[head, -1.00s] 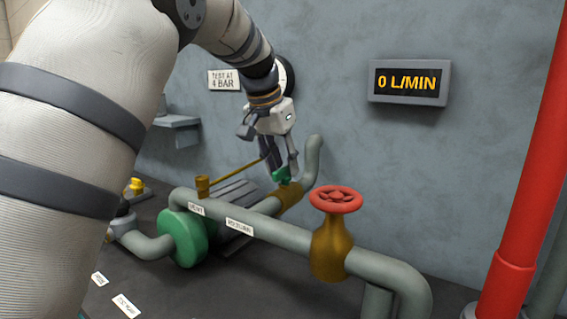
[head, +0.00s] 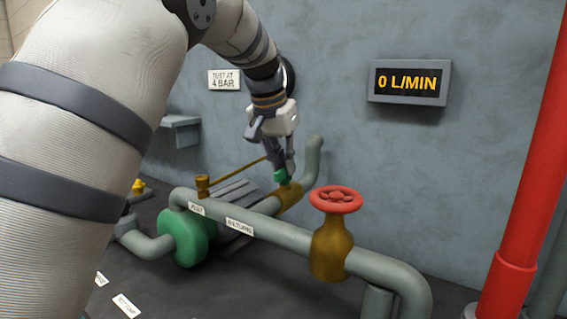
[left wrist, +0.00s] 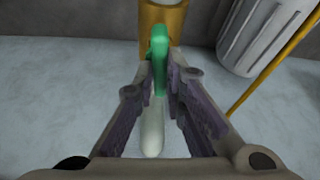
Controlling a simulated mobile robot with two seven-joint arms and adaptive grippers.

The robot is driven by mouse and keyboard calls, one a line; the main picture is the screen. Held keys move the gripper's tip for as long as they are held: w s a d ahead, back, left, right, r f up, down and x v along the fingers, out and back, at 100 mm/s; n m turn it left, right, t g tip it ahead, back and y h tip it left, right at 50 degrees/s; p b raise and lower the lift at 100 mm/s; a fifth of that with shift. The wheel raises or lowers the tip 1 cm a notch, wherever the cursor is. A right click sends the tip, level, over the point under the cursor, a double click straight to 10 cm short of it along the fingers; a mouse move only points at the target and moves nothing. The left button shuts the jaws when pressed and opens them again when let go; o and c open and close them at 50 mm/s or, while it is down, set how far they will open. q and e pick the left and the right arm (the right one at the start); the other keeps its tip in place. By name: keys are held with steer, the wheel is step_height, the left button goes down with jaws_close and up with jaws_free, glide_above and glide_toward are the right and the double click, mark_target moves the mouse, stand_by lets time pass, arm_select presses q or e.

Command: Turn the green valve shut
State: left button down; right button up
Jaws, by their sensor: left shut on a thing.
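The green valve (head: 281,176) is a small green handle on a brass body (head: 290,193) in the pipe by the wall. In the left wrist view the green handle (left wrist: 160,58) stands upright between the fingers, in front of the brass body (left wrist: 163,22). My left gripper (head: 278,168) reaches down from above and is shut on the green handle; its fingers hide part of it in the head view. My right gripper is not in view.
A red handwheel (head: 336,199) on a brass valve stands nearer on the same pipe run. A wall display (head: 408,83) reads 0 L/MIN. A green motor or pump (head: 188,238) sits at left, and a thick red pipe (head: 528,160) stands at right.

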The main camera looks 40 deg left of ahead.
arm_select(q)
steer(key=n+y, duration=0.1)
steer(key=n, duration=0.4)
steer(key=shift+d+g+y, duration=0.15)
steer(key=shift+g+y, duration=0.25)
steer(key=n, duration=0.2)
steer(key=n+g+y, duration=0.1)
steer(key=shift+w+f+n, duration=0.1)
steer(key=shift+w+n, duration=0.1)
steer(key=shift+n, duration=0.2)
steer(key=n+g+b, duration=0.1)
steer(key=n, duration=0.2)
steer(key=shift+w+f+n+y, duration=0.1)
steer(key=shift+n+y, duration=0.2)
steer(key=n+g+b, duration=0.1)
steer(key=n, duration=0.2)
steer(key=shift+g, duration=0.3)
steer(key=shift+d+n, duration=0.1)
steer(key=shift+n, duration=0.6)
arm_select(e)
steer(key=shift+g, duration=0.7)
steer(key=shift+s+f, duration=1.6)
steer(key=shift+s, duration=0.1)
arm_select(q)
steer(key=shift+r+g+b, duration=0.2)
steer(key=shift+g+b, duration=0.1)
steer(key=c, duration=1.7)
jaws_free()
steer(key=shift+o, duration=0.2)
